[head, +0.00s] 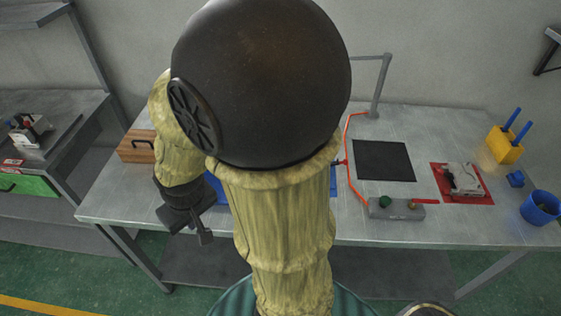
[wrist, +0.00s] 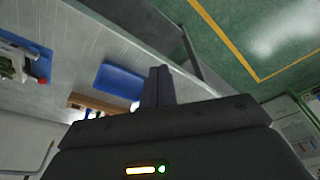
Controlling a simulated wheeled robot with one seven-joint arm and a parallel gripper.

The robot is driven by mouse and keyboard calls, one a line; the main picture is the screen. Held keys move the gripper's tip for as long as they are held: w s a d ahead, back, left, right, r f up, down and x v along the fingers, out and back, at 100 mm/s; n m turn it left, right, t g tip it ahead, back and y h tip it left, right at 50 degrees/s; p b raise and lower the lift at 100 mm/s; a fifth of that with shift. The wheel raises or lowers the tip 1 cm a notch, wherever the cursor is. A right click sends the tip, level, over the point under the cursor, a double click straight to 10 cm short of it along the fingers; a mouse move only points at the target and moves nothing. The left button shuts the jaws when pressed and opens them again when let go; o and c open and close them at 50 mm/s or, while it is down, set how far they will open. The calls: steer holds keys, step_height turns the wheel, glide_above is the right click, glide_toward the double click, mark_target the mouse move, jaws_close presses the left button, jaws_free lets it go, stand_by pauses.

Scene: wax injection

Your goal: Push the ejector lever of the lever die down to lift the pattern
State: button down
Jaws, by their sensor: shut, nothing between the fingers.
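A pale metal block with a black part (head: 463,179), which may be the lever die, sits on a red mat (head: 479,198) at the right of the bench. Its lever is too small to make out. My gripper (head: 205,238) hangs near the bench's front left edge, far from that block. It is shut and empty; the closed fingers also show in the wrist view (wrist: 160,85). In the wrist view, a pale device with a red knob (wrist: 41,80) stands at the left edge, partly cut off. My arm hides the bench's middle in the head view.
A wooden box (head: 137,147) stands at the bench's left. A black mat (head: 384,160), a grey box with a green knob (head: 397,208), a yellow holder (head: 504,145) and a blue cup (head: 540,207) are to the right. A red hose (head: 348,150) hangs from a post.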

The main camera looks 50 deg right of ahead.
steer(key=w+d+f+n+g+h+p, duration=0.1)
steer(key=w+d+n+g+p, duration=0.1)
steer(key=w+d, duration=0.45)
steer(key=w+d+n+g+h+p, duration=0.1)
steer(key=w+d+n+p, duration=0.2)
steer(key=d, duration=0.6)
steer(key=d+f+n+g+p, duration=0.1)
steer(key=d+f, duration=0.1)
steer(key=d, duration=0.7)
steer(key=w+d+f+n+g+h+p, duration=0.1)
steer(key=d+f+g+p, duration=0.1)
steer(key=d, duration=0.7)
steer(key=shift+d+f+n+g, duration=0.3)
steer(key=shift+f+n, duration=0.1)
steer(key=shift+f, duration=0.45)
